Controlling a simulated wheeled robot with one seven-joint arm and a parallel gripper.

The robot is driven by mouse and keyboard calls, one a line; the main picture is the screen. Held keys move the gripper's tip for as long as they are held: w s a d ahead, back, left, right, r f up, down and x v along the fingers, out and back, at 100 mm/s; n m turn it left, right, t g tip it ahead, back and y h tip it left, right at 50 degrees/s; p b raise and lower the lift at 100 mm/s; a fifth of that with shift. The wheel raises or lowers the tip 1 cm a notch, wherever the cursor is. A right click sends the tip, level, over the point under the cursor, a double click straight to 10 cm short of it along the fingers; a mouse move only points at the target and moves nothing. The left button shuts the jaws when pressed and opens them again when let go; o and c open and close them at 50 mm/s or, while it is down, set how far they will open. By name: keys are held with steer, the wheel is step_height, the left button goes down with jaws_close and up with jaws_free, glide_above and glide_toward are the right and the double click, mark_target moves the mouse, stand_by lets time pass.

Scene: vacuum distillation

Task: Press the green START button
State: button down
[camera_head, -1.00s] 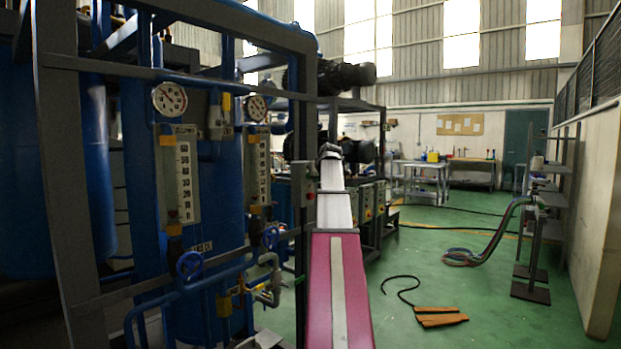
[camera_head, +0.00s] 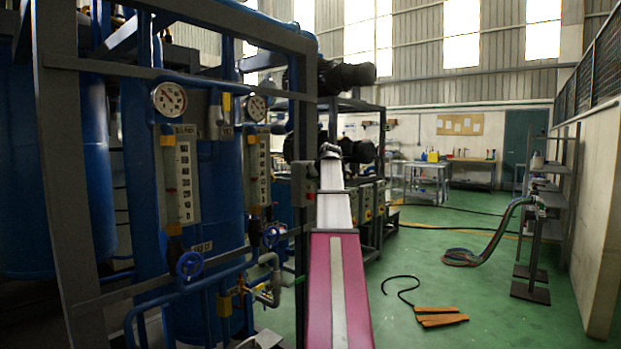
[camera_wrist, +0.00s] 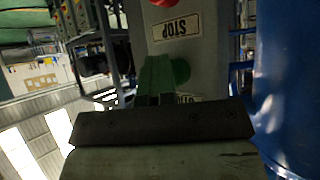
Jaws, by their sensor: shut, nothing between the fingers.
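The green START button (camera_wrist: 181,71) shows in the wrist view on a grey control box (camera_wrist: 215,52), below a label reading STOP upside down. A red button (camera_wrist: 160,2) is cut off at the top edge. A second label (camera_wrist: 188,99) is mostly hidden behind my gripper. My gripper (camera_wrist: 156,62) is shut and empty, its fingers reaching up just left of the green button and overlapping its edge. I cannot tell whether they touch it. In the head view my arm's far end (camera_head: 330,151) is small, and the green button cannot be made out.
A blue tank (camera_wrist: 290,90) stands close on the right in the wrist view. In the head view a grey steel frame (camera_head: 55,180) with gauges and blue pipes fills the left. Planks (camera_head: 440,317) and a black cable (camera_head: 400,290) lie on the open green floor at right.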

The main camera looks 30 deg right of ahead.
steer(key=shift+w+a, duration=0.1)
steer(key=shift+w, duration=0.25)
steer(key=shift+r, duration=0.1)
steer(key=shift+s, duration=0.15)
stand_by(0.4)
steer(key=s+d, duration=0.2)
steer(key=s, duration=0.3)
steer(key=shift+s+d, duration=0.2)
steer(key=shift+s, duration=0.15)
steer(key=shift+d, duration=0.1)
stand_by(0.7)
